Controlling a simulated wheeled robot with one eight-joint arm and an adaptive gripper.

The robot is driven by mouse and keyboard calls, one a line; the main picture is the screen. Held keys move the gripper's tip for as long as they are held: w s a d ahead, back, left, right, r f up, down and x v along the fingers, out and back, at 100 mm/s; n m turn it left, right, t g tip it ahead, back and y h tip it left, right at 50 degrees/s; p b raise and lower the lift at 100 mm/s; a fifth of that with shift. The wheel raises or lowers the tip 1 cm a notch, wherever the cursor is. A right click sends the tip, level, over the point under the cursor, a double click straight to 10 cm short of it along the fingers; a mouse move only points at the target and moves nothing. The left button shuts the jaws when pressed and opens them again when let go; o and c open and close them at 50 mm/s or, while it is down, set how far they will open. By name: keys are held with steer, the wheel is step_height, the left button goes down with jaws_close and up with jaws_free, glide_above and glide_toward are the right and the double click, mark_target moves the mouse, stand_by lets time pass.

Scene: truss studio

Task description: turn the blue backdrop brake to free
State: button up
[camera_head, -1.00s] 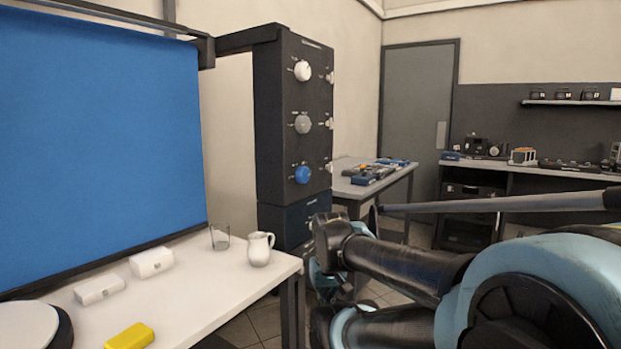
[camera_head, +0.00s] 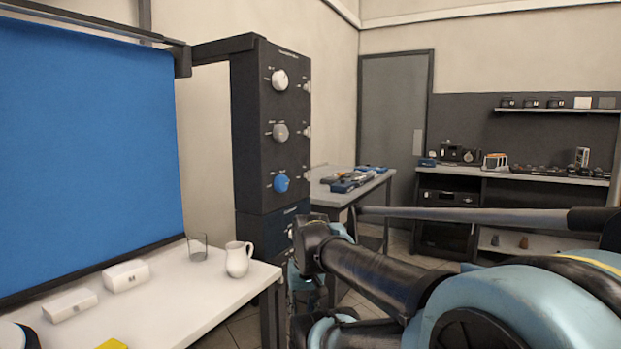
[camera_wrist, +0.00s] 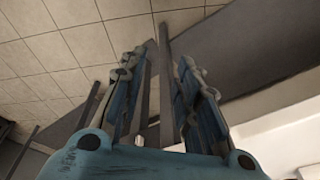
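A dark control tower (camera_head: 270,150) stands behind the white table, with a column of three knobs, white (camera_head: 279,80), grey (camera_head: 280,132) and blue (camera_head: 281,183). The blue knob is lowest, with small labels around it too small to read. A blue backdrop (camera_head: 85,160) hangs to the left of the tower. In the head view my arm is folded at the lower right, apart from the knobs. In the wrist view my gripper (camera_wrist: 160,75) has its two fingers spread with nothing between them; tiled floor and table legs show beyond.
The white table (camera_head: 175,310) carries a white pitcher (camera_head: 238,259), a clear glass (camera_head: 197,247), two white boxes (camera_head: 126,275) and a yellow block (camera_head: 111,344). A grey side table (camera_head: 345,196) stands behind the tower. A shelf bench (camera_head: 510,174) is at the right.

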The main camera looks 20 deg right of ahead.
mark_target(308, 176)
steer(key=w+d+r+m+t+y, duration=0.1)
steer(key=w+r+m+y, duration=0.3)
steer(key=w+r+m, duration=0.6)
steer(key=w+d+r+m+t+y, duration=0.15)
steer(key=w+r+m+y, duration=0.4)
steer(key=w, duration=0.85)
steer(key=w+d+r+m+t+y, duration=0.1)
steer(key=w+d+r+m+t, duration=0.3)
steer(key=d, duration=0.5)
steer(key=w+d+r+m+t+y, duration=0.1)
steer(key=w+d+r+m, duration=0.3)
steer(key=d, duration=0.5)
steer(key=w+d+r+m+t+y, duration=0.1)
steer(key=w+d+r+m+t, duration=0.2)
steer(key=w+d+r, duration=0.45)
steer(key=f+x, duration=0.3)
steer(key=x, duration=1.2)
steer(key=shift+w+a, duration=0.15)
steer(key=shift+w, duration=0.05)
jaws_close()
